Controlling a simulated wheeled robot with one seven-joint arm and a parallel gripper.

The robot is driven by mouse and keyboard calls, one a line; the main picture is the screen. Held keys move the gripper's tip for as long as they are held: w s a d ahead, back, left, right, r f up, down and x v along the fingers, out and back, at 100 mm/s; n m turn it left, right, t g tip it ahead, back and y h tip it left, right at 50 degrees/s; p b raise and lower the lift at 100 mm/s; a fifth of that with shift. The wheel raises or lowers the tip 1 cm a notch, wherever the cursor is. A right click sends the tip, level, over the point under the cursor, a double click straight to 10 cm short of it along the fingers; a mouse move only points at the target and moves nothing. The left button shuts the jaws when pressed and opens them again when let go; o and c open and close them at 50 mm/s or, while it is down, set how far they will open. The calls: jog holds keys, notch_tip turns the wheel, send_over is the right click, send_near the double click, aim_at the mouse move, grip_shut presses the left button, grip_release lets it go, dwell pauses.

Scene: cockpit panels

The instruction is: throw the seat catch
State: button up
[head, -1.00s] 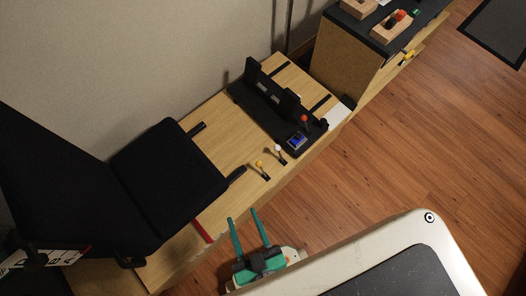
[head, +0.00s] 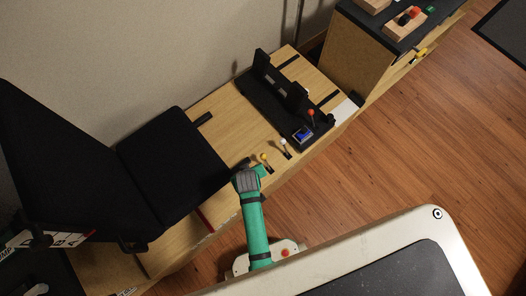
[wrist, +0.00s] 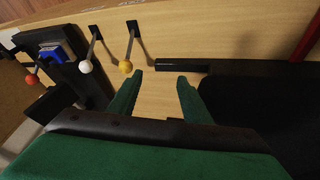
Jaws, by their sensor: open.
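My gripper (wrist: 160,84) is open and empty, its two green fingers spread over the wooden bench; in the head view it (head: 260,170) is at the bench's front edge, partly hidden by my wrist. A yellow-knobbed lever (wrist: 125,67) stands just left of the left fingertip, and shows in the head view (head: 264,157). A white-knobbed lever (wrist: 86,67) is farther left, also in the head view (head: 283,141). A short black bar (wrist: 182,66) lies by the right fingertip, beside the black seat (head: 178,160). I cannot tell which part is the seat catch.
The seat's tall backrest (head: 65,160) rises at left. A red strip (head: 204,222) marks the bench. Wooden floor (head: 400,150) at right is clear.

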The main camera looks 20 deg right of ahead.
jog(key=w+d+g, duration=0.2)
jog(key=w+d, duration=0.1)
jog(key=w, duration=0.1)
jog(key=g, duration=0.2)
send_near(263, 155)
jog(key=f, duration=0.6)
jog(key=d+f, duration=0.1)
jog(key=f, duration=0.2)
jog(key=shift+w+f, duration=0.15)
jog(key=shift+w, duration=0.05)
grip_shut()
